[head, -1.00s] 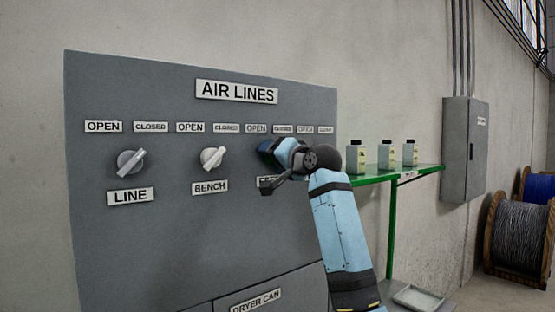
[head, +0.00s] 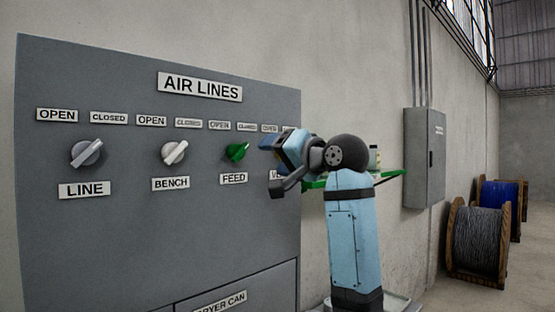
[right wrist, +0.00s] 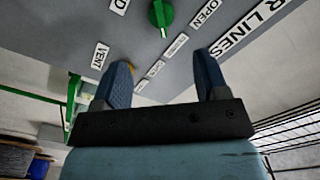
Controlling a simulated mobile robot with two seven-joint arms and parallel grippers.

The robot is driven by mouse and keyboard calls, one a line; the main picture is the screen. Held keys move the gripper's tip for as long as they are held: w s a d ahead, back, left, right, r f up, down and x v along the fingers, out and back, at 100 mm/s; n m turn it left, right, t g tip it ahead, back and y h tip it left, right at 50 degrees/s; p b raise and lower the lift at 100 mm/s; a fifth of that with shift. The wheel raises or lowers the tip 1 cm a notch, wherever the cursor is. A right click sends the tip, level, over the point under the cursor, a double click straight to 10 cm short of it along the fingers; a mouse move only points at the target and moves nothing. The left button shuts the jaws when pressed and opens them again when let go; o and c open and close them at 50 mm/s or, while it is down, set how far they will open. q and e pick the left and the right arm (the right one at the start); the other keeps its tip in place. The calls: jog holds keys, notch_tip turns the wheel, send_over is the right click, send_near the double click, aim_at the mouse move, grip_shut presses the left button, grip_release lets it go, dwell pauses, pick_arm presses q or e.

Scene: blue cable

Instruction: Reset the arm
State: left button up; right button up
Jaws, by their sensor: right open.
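My right arm comes up from the bottom in the head view. Its gripper (head: 272,145) is beside the AIR LINES panel (head: 120,240), just right of the green FEED knob (head: 237,152), and hides most of the VENT position. In the right wrist view the two blue fingers (right wrist: 162,80) are spread with nothing held between them. The green knob (right wrist: 160,14) lies beyond the fingertips, apart from them. A small yellow bit (right wrist: 132,70) shows beside the left finger, mostly hidden. My left gripper is not in view.
The grey LINE knob (head: 87,153) and white BENCH knob (head: 175,152) sit left on the panel. A green shelf (head: 390,175) stands behind my arm. A grey wall box (head: 424,157) and cable reels (head: 478,240) are at the right. The space in front of the left panel is clear.

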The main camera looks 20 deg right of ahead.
dwell(0.3)
jog(key=w+a+f+g+h, duration=0.1)
jog(key=w+f, duration=0.1)
jog(key=f, duration=1)
jog(key=w+f+g+h, duration=0.1)
jog(key=w+f, duration=0.1)
jog(key=f, duration=1.1)
jog(key=s+a+f+n+g+h, duration=0.1)
jog(key=s+f, duration=0.2)
jog(key=f, duration=0.9)
jog(key=s+a+f+n, duration=0.1)
jog(key=s+f+n, duration=0.15)
jog(key=f, duration=0.85)
jog(key=s+a+f+n+g, duration=0.2)
jog(key=s+f, duration=1.4)
jog(key=f, duration=0.3)
jog(key=s+a+f+n, duration=0.1)
jog(key=s+f, duration=0.3)
jog(key=s, duration=0.4)
jog(key=s+a+f+n+g, duration=0.1)
jog(key=s+f, duration=0.4)
jog(key=s, duration=0.3)
jog(key=shift+s+a+n, duration=0.15)
jog(key=shift+s+n, duration=0.2)
jog(key=shift+s, duration=0.05)
